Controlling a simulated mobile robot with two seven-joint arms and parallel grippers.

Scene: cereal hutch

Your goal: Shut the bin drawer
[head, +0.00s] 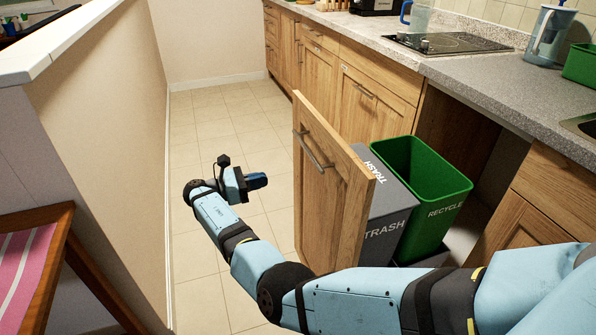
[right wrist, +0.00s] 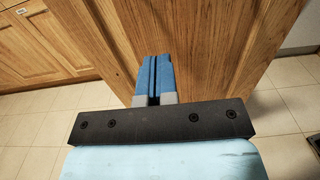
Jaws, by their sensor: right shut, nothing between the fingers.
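The bin drawer is pulled out from the counter. Its wooden front (head: 330,190) with a metal handle (head: 312,150) faces left into the aisle. Behind the front stand a grey trash bin (head: 388,222) and a green recycle bin (head: 428,190). My right gripper (head: 258,181) is shut and empty, to the left of the drawer front in the head view. In the right wrist view its blue fingers (right wrist: 153,78) are together and point at a wooden panel (right wrist: 200,40); I cannot tell whether they touch it. My left gripper is not in view.
A counter (head: 500,85) with a cooktop (head: 450,43) runs along the right. A half wall (head: 110,110) bounds the aisle on the left, with a wooden chair (head: 60,240) at the lower left. The tiled floor (head: 225,115) between is clear.

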